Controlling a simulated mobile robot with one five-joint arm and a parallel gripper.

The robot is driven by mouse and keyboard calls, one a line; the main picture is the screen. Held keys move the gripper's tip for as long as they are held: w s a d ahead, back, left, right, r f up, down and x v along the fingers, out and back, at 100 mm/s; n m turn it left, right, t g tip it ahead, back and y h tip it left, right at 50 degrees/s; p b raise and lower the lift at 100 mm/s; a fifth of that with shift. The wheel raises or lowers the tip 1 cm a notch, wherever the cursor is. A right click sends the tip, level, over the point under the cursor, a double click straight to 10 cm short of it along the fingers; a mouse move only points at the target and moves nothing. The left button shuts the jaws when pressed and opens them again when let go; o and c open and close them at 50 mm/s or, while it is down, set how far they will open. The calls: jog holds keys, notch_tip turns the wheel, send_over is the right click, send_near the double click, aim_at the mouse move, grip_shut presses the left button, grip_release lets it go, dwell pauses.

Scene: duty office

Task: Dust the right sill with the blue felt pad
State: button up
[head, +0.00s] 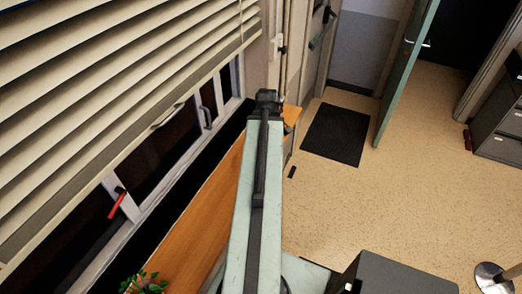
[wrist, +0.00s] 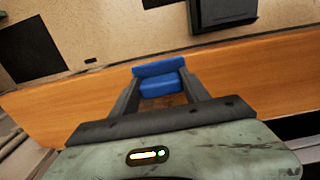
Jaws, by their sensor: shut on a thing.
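My gripper (wrist: 160,90) is shut on the blue felt pad (wrist: 159,70), which sits between its two dark fingers in the wrist view. The orange-brown wooden sill (wrist: 60,108) runs across the wrist view behind and below the pad. The pad appears over the sill's room-side edge; I cannot tell if it touches the wood. In the head view the wooden sill (head: 205,225) runs along under the window, partly behind my arm. The pad and the fingers are hidden there.
Slatted blinds (head: 110,90) hang over the window at left, with a red handle (head: 117,204) below. A green plant (head: 143,284) stands at the bottom. A dark mat (head: 337,134) lies on the floor near an open door (head: 406,75). Floor at right is mostly clear.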

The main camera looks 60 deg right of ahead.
jog(key=shift+d+f, duration=0.1)
jog(key=shift+d, duration=0.95)
jog(key=shift+w, duration=5.75)
jog(key=shift+s+d, duration=0.1)
jog(key=shift+d, duration=0.95)
jog(key=shift+s, duration=5.65)
jog(key=shift+d, duration=1.15)
jog(key=shift+w+a, duration=0.15)
jog(key=shift+w, duration=1.75)
jog(key=shift+w, duration=3.8)
